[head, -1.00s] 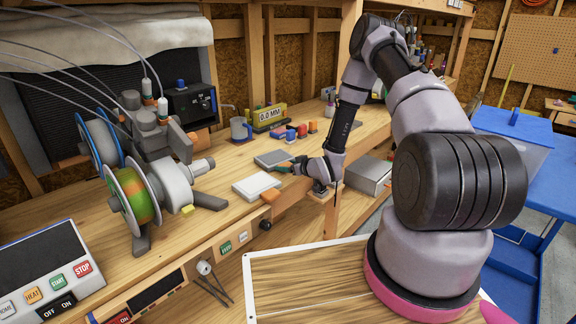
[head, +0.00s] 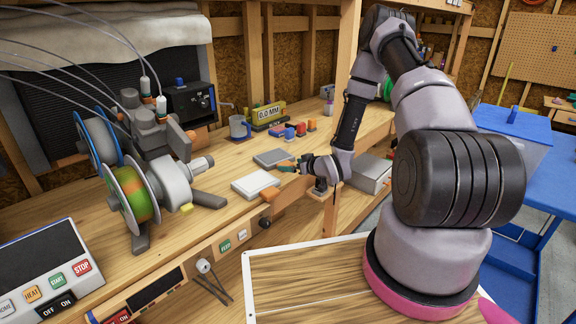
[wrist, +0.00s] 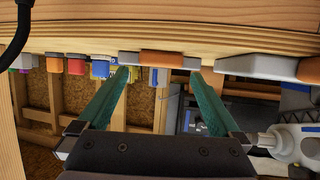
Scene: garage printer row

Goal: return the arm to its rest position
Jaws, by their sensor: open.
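My arm rises from a round base with a pink rim at the right of the head view, bends at the top and reaches down to the workbench (head: 190,232). My gripper (head: 288,168) is at the front edge of the bench, close to a white-topped pad (head: 256,184) and a grey-topped pad (head: 272,158). In the wrist view my gripper (wrist: 160,78) has its two green fingers spread wide with nothing between them. The exact gap between the fingers and the pads cannot be told.
A filament spool (head: 133,194) and machine parts stand at the left of the bench. A control panel (head: 47,272) is at front left. Small coloured blocks (head: 290,132) lie behind the pads. A blue bin (head: 512,135) stands at right. A grey box (head: 370,175) sits below the bench top.

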